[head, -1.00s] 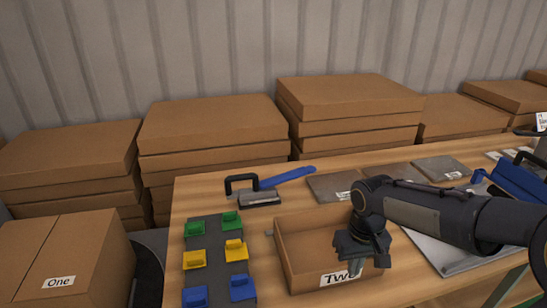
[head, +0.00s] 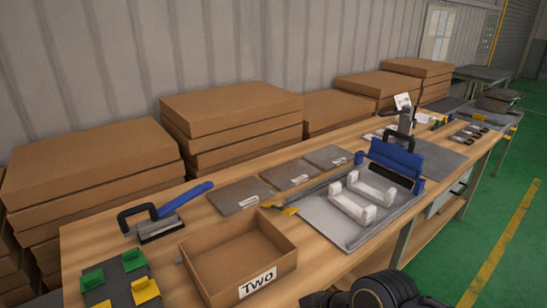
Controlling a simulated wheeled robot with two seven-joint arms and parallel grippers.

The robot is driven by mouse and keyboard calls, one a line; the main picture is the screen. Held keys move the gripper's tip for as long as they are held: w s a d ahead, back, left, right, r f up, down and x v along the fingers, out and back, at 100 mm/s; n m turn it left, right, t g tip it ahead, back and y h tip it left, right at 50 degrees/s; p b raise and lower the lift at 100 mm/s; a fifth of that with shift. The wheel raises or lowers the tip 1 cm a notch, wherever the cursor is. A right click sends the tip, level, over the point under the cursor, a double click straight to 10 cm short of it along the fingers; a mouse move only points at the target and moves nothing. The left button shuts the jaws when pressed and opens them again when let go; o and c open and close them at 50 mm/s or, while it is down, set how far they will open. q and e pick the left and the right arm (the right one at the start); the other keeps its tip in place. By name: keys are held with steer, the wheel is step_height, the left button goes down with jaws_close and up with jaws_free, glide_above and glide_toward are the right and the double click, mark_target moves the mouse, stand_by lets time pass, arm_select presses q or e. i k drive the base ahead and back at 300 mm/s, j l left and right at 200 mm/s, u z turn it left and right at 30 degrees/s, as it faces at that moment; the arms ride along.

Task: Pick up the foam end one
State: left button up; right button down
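Two white, U-shaped pieces that look like foam ends lie on a grey metal sheet (head: 322,215) on the bench. The nearer white piece (head: 352,208) is at the left, and the farther white piece (head: 372,187) is beside it. I cannot read any label on them, so I cannot tell which is foam end one. A dark part of my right arm shows at the bottom edge, below the sheet. Its gripper fingers are out of frame. My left gripper is not in view.
An open cardboard box marked "Two" (head: 207,258) stands left of the sheet. A blue folding tool (head: 398,160) stands at the sheet's far side. Grey plates (head: 239,195), a blue-handled tool (head: 186,197) and coloured clips (head: 129,261) lie on the bench (head: 82,240).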

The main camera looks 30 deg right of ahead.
mark_target(386, 199)
steer(key=z, duration=0.45)
steer(key=l+z, duration=0.1)
steer(key=z, duration=0.85)
steer(key=i+z, duration=0.1)
steer(key=z, duration=0.35)
steer(key=i+l+u, duration=0.15)
steer(key=u, duration=1.25)
steer(key=i+l+u, duration=0.1)
steer(key=l+u, duration=0.3)
steer(key=l, duration=0.15)
steer(key=l+u, duration=0.35)
steer(key=l, duration=0.2)
steer(key=l+u, duration=0.4)
steer(key=l, duration=0.65)
steer(key=k+l, duration=0.15)
steer(key=l, duration=0.75)
